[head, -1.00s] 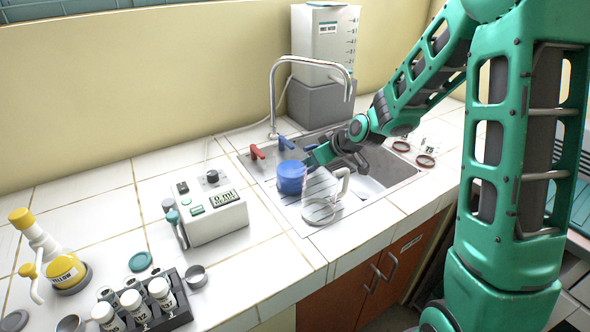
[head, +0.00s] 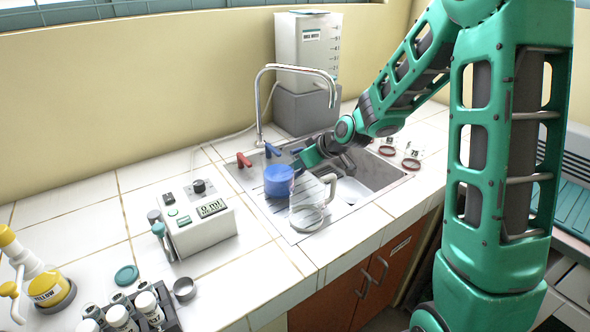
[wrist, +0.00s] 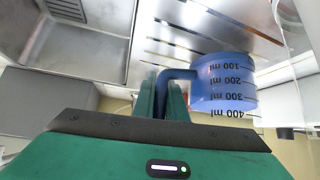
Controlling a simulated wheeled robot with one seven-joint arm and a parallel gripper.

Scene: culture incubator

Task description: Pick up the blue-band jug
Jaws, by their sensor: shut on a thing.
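The blue-band jug (head: 279,181) is at the sink's ribbed drainboard, left of the basin. In the wrist view the blue jug (wrist: 225,88) shows dark volume marks that read upside down, and its blue handle runs to the fingers. My gripper (head: 304,160) comes in from the right, behind the clear jug. In the wrist view my gripper (wrist: 162,90) is shut on the handle. The jug's underside is hidden, so I cannot tell whether it touches the drainboard.
A clear jug (head: 308,208) stands close to the right of the blue one. A dispenser box (head: 197,221) stands left. Lidded glass pieces (head: 388,147) lie right of the basin.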

